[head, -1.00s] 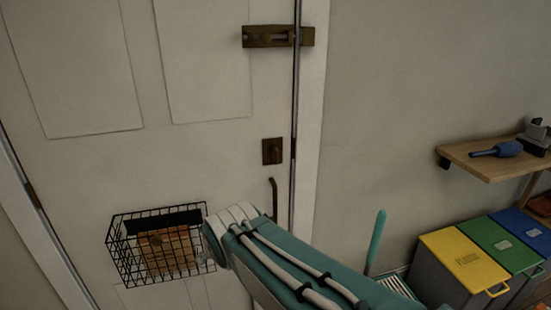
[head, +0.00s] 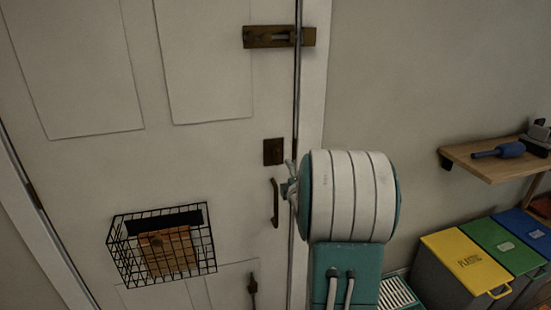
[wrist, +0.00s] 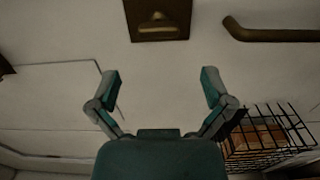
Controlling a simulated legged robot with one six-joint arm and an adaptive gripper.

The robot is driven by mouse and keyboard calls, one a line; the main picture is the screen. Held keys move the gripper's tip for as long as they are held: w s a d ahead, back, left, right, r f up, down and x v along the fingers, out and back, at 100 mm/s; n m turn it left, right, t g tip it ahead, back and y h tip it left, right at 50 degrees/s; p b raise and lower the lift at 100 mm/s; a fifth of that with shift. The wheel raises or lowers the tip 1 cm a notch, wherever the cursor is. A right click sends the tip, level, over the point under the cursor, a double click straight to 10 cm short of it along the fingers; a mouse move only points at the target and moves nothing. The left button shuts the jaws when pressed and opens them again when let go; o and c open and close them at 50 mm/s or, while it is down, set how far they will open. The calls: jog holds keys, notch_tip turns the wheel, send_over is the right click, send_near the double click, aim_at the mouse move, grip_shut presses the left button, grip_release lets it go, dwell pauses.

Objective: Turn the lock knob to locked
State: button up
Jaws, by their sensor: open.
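The lock knob sits on a small brown square plate (head: 273,151) on the white door, near its right edge and just above the pull handle (head: 274,204). In the wrist view the plate (wrist: 157,14) is at the top centre, cut by the frame edge, with the knob (wrist: 157,29) as a paler raised bar lying across it. My gripper (wrist: 161,86) is open and empty, with its fingers spread below the plate in that view and apart from it. In the head view my arm's thick joint hides most of the gripper, just right of the handle.
A brown slide bolt (head: 278,37) is higher on the door. A black wire basket (head: 118,250) hangs at lower left. A dark fitting (head: 253,288) is low on the door. A wooden shelf (head: 497,160) and the yellow (head: 465,262), green and blue bins stand at the right.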

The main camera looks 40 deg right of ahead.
aim_at(278, 160)
jog(key=x, duration=1)
jog(key=shift+w, duration=0.25)
jog(key=c, duration=1)
